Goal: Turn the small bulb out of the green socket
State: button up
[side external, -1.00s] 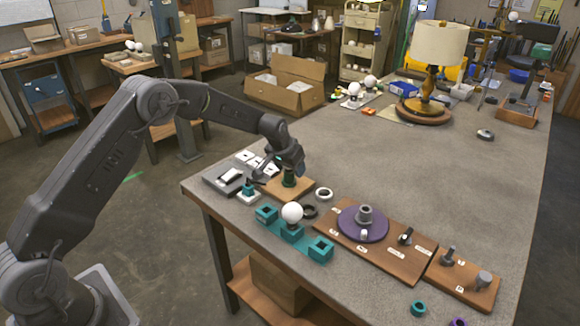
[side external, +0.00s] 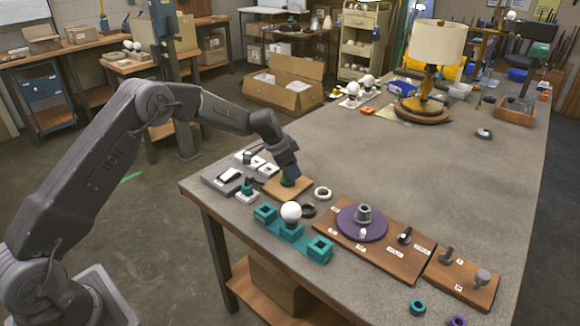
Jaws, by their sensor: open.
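The green socket (side external: 288,182) stands on a small wooden base (side external: 300,188) near the table's left edge. My gripper (side external: 290,174) is right over the socket, pointing down, and is open. It covers the socket's top. I cannot make out the small bulb there; the gripper hides that spot, and I cannot tell whether the fingers touch anything.
A white globe bulb (side external: 291,211) sits in the middle of a teal three-part holder (side external: 317,248). Beside the socket are a grey switch tray (side external: 222,180), a white ring (side external: 323,193) and a black ring (side external: 308,210). A wooden board (side external: 385,262) lies right. The table's middle is clear.

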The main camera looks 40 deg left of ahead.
jog(key=m+g+h, duration=0.1)
jog(key=m, duration=0.3)
jog(key=shift+s, duration=0.1)
jog(key=m+g, duration=0.1)
jog(key=m, duration=0.2)
jog(key=shift+s+d+h, duration=0.1)
jog(key=shift+d+h, duration=0.05)
jog(key=shift+h, duration=0.25)
jog(key=shift+c, duration=0.4)
jog(key=c, duration=0.6)
jog(key=n+t, duration=0.1)
jog(key=n, duration=0.2)
jog(key=n+y, duration=0.1)
jog(key=n, duration=0.2)
jog(key=shift+w+r+t+y, duration=0.1)
jog(key=shift+w+t+y, duration=0.1)
jog(key=shift+t+y, duration=0.15)
jog(key=shift+a+n, duration=0.2)
jog(key=shift+n, duration=0.3)
jog(key=shift+t, duration=0.25)
